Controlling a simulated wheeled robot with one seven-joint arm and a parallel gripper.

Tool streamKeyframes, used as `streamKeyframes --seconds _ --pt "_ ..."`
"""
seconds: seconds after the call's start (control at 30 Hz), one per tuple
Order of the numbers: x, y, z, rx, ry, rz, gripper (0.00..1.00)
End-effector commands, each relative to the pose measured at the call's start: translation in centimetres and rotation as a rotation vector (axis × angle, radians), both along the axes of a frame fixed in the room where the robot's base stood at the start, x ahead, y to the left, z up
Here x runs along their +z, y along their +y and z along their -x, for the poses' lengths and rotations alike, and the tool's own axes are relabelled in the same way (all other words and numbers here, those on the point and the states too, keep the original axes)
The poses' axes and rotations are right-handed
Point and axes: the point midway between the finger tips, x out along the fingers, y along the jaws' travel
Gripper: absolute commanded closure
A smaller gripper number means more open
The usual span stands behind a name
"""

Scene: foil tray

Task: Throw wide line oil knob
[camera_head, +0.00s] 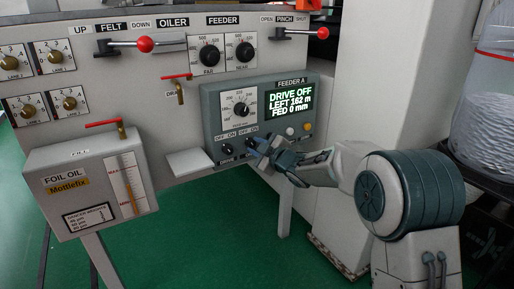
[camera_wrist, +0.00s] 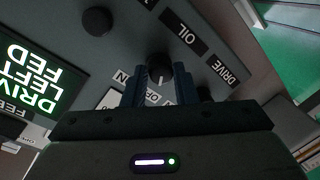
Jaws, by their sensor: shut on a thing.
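The line oil knob (camera_wrist: 158,68) is a small black rotary knob beside the OIL label in the wrist view, where the picture is turned over. My gripper (camera_wrist: 154,75) is shut on it, with one blue-grey finger on each side. A pale mark shows on the knob, between the ON and OFF plates, but I cannot tell its exact setting. The screen (camera_head: 290,103) reads DRIVE OFF, LEFT 162 m, FED 0 mm.
The black DRIVE knob (camera_head: 226,149) is close to the left of my gripper. A dial (camera_head: 241,109) sits above, and pale and orange buttons (camera_head: 306,126) lie right. A white ledge (camera_head: 190,163) and the foil oil box (camera_head: 90,185) stand further left.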

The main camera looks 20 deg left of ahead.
Motion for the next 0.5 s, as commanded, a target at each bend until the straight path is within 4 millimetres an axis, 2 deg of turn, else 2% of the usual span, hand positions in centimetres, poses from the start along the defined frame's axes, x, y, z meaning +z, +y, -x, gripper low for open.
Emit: streamKeyframes --seconds 0.03,0.1,0.5 --pt "-0.08 -0.02 0.01 0.000 0.000 0.002 0.69" --pt "-0.08 -0.01 0.00 0.000 0.000 0.002 0.53" --pt "0.13 -0.57 0.34 -0.001 0.002 0.001 0.53"
